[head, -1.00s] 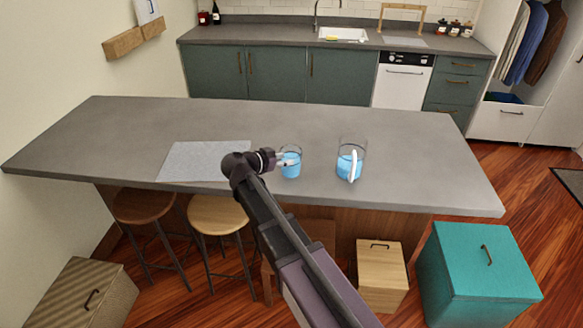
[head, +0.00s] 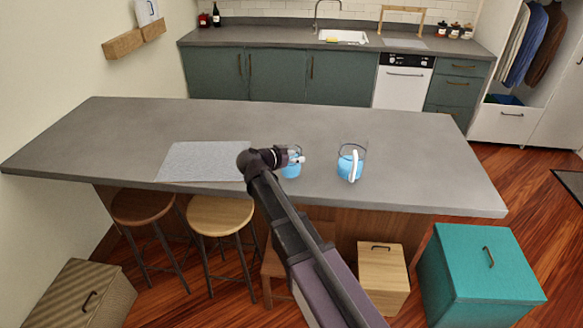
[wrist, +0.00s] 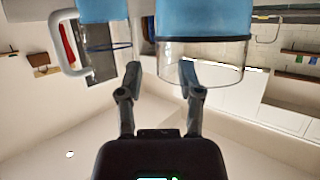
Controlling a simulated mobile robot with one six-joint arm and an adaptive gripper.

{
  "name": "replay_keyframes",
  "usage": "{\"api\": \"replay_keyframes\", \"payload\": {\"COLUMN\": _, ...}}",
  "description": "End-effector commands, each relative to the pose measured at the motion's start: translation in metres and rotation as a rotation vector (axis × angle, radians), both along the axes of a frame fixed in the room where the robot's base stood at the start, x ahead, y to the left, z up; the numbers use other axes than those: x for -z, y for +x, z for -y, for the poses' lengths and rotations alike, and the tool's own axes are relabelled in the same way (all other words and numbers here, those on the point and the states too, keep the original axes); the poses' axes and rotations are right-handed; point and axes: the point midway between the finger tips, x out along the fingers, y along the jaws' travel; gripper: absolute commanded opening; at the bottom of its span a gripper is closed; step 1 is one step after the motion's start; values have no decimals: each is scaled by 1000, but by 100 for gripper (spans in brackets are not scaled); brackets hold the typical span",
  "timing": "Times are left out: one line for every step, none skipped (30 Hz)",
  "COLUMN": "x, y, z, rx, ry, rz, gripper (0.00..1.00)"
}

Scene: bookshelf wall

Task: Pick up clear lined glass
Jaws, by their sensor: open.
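The clear glass (head: 292,172) holds blue liquid and stands on the grey counter, partly hidden behind my gripper in the head view. In the wrist view the glass (wrist: 205,65) appears inverted, just beyond the fingertips and off to the right. My gripper (wrist: 160,78) is open with nothing between its fingers. The right fingertip overlaps the glass's clear upper part in the picture; I cannot tell whether it touches. In the head view my gripper (head: 296,158) is at the glass's upper part.
A clear jug (head: 345,168) with blue liquid and a white handle stands right of the glass, and shows at left in the wrist view (wrist: 70,45). A pale mat (head: 205,162) lies left on the counter (head: 420,150). Stools and boxes stand below its front edge.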

Motion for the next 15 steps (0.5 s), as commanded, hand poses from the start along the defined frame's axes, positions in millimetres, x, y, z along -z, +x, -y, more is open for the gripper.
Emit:
{"api": "replay_keyframes", "payload": {"x": 0, "y": 0, "z": 0, "rx": 0, "ry": 0, "rz": 0, "gripper": 47}}
{"api": "replay_keyframes", "payload": {"x": 0, "y": 0, "z": 0, "rx": 0, "ry": 0, "rz": 0, "gripper": 47}}
{"api": "replay_keyframes", "payload": {"x": 0, "y": 0, "z": 0, "rx": 0, "ry": 0, "rz": 0, "gripper": 47}}
{"api": "replay_keyframes", "payload": {"x": 0, "y": 0, "z": 0, "rx": 0, "ry": 0, "rz": 0, "gripper": 47}}
{"api": "replay_keyframes", "payload": {"x": 0, "y": 0, "z": 0, "rx": 0, "ry": 0, "rz": 0, "gripper": 47}}
{"api": "replay_keyframes", "payload": {"x": 0, "y": 0, "z": 0, "rx": 0, "ry": 0, "rz": 0, "gripper": 47}}
{"api": "replay_keyframes", "payload": {"x": 0, "y": 0, "z": 0, "rx": 0, "ry": 0, "rz": 0, "gripper": 47}}
{"api": "replay_keyframes", "payload": {"x": 0, "y": 0, "z": 0, "rx": 0, "ry": 0, "rz": 0, "gripper": 44}}
{"api": "replay_keyframes", "payload": {"x": 0, "y": 0, "z": 0, "rx": 0, "ry": 0, "rz": 0, "gripper": 32}}
{"api": "replay_keyframes", "payload": {"x": 0, "y": 0, "z": 0, "rx": 0, "ry": 0, "rz": 0, "gripper": 24}}
{"api": "replay_keyframes", "payload": {"x": 0, "y": 0, "z": 0, "rx": 0, "ry": 0, "rz": 0, "gripper": 15}}
{"api": "replay_keyframes", "payload": {"x": 0, "y": 0, "z": 0, "rx": 0, "ry": 0, "rz": 0, "gripper": 3}}
{"api": "replay_keyframes", "payload": {"x": 0, "y": 0, "z": 0, "rx": 0, "ry": 0, "rz": 0, "gripper": 0}}
{"api": "replay_keyframes", "payload": {"x": 0, "y": 0, "z": 0, "rx": 0, "ry": 0, "rz": 0, "gripper": 0}}
{"api": "replay_keyframes", "payload": {"x": 0, "y": 0, "z": 0, "rx": 0, "ry": 0, "rz": 0, "gripper": 0}}
